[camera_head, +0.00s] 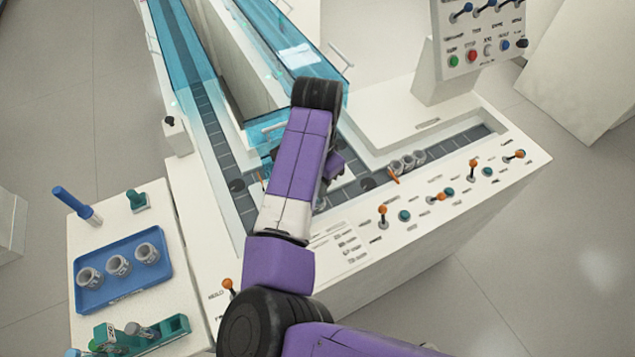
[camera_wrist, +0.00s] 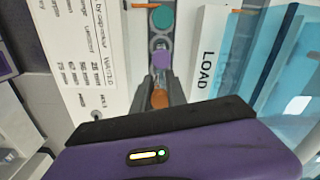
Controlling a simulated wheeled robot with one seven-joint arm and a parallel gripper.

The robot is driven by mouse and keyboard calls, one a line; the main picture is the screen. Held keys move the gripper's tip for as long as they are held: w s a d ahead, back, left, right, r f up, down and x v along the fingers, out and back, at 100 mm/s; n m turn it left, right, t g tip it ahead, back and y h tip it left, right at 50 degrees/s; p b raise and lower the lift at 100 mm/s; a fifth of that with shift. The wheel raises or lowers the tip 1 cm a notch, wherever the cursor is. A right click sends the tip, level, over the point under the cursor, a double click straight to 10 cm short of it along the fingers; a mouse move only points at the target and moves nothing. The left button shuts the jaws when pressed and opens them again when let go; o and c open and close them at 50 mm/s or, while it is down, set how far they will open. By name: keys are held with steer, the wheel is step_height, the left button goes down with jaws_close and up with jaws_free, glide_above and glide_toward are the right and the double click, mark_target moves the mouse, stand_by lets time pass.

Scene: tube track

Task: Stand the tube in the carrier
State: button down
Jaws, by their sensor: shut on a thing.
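In the wrist view my gripper (camera_wrist: 161,84) is shut on a clear tube (camera_wrist: 160,75), over a dark lane of the track. A purple part (camera_wrist: 162,59) shows at the tube's far end and an orange-brown round part (camera_wrist: 160,98) at its near end; I cannot tell which is its cap. A grey ring (camera_wrist: 159,43), perhaps a carrier, shows just beyond the purple part; whether the tube touches it is unclear. In the head view my own arm hides the fingers and held tube.
A blue tray (camera_head: 121,293) with three grey cups stands at left. Behind it are a blue-capped tube (camera_head: 76,204) and a teal item (camera_head: 137,201); in front is a green rack (camera_head: 176,327). Orange-tipped levers (camera_head: 383,211) line the front panel.

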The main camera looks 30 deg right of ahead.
steer(key=shift+f, duration=0.5)
stand_by(0.3)
steer(key=c, duration=1.3)
jaws_free()
steer(key=shift+o, duration=0.2)
steer(key=shift+r, duration=0.1)
step_height(320, 180, up, 8)
steer(key=shift+f, duration=0.15)
